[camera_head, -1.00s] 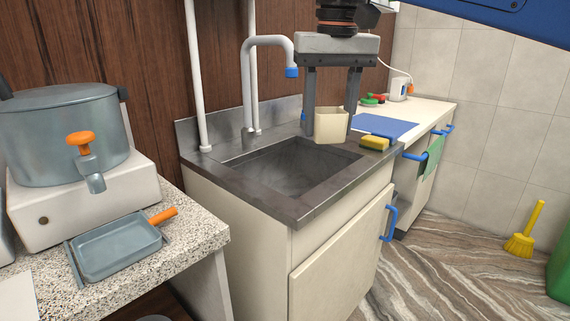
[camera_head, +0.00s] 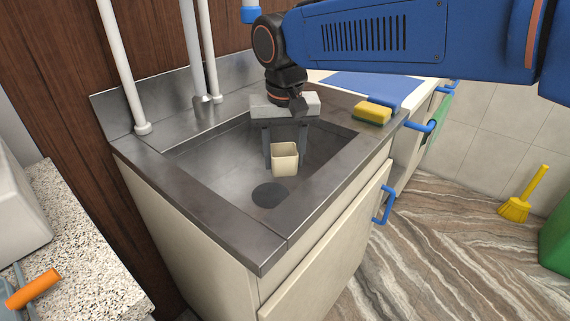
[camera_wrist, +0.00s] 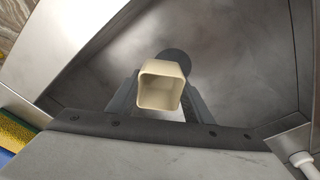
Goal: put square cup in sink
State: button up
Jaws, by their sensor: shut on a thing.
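The square cup (camera_head: 285,160) is cream coloured with an open top. It is between the fingers of my gripper (camera_head: 285,150), which is shut on it. The cup is upright and within the opening of the sink (camera_head: 215,165), close to the drain (camera_head: 270,195). In the wrist view the cup (camera_wrist: 160,88) sits between the two dark fingers, with the sink basin (camera_wrist: 240,60) and the dark round drain (camera_wrist: 174,62) beyond it. I cannot tell whether the cup's base touches the sink floor.
A yellow and green sponge (camera_head: 372,113) lies on the counter right of the sink. The tap and white pipes (camera_head: 122,70) stand behind the basin. A speckled counter (camera_head: 75,240) is at the left. The blue cabinet handle (camera_head: 382,205) sticks out in front.

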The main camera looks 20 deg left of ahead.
jog(key=f, duration=0.2)
jog(key=shift+s+d+f, duration=0.2)
jog(key=shift+d+f, duration=0.05)
jog(key=shift+f, duration=3.35)
jog(key=shift+f, duration=0.55)
jog(key=o, duration=1.2)
